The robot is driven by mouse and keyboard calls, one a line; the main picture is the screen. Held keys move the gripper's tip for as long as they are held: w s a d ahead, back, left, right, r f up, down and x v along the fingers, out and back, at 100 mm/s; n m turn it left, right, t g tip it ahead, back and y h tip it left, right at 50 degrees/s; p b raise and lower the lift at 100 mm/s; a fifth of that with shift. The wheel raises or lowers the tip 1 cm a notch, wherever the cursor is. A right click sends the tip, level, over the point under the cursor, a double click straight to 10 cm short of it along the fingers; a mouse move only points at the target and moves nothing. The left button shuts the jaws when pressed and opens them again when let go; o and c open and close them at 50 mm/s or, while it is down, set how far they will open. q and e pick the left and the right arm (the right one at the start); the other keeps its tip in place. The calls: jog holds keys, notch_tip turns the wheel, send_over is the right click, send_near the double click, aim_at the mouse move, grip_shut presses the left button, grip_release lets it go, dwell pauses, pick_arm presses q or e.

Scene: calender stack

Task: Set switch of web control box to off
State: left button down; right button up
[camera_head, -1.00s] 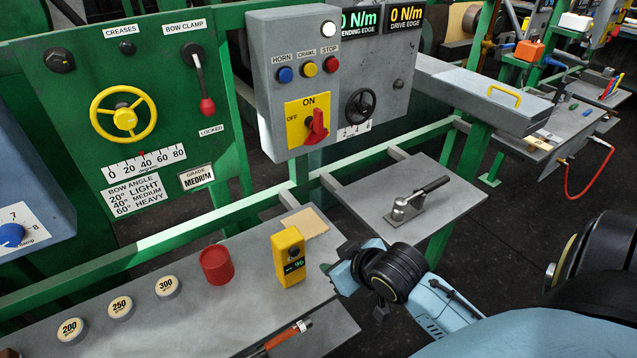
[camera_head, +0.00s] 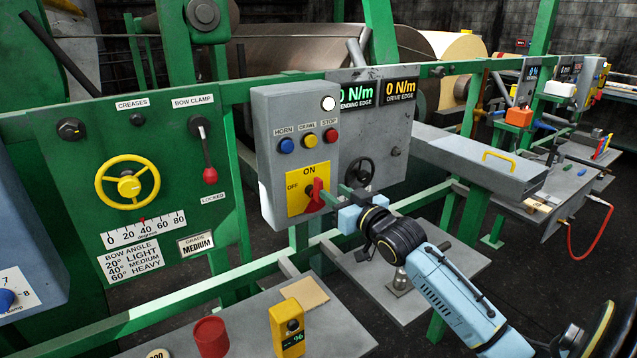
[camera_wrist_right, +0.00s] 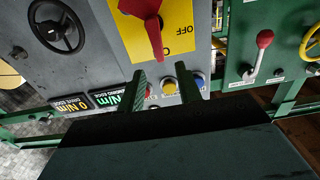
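The grey web control box (camera_head: 280,110) hangs on the green frame. Its red switch (camera_head: 316,194) sits on a yellow plate (camera_head: 296,206) marked ON at the top and OFF at the left. The handle stands upright toward ON. My right gripper (camera_head: 341,194) is in front of the box, close to the switch. Its two fingers (camera_wrist_right: 164,82) are apart with nothing held between them. My left gripper is out of view.
Horn, crawl and stop buttons (camera_head: 309,140) sit above the switch. A black handwheel (camera_head: 359,172) is to its right. A red cup (camera_head: 211,337) and a yellow meter (camera_head: 287,325) stand on the shelf below. A bow clamp lever (camera_head: 207,150) is at left.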

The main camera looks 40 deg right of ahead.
aim_at(321, 184)
jog(key=w, duration=0.7)
jog(key=shift+w+d, duration=0.3)
jog(key=shift+w, duration=0.1)
grip_shut()
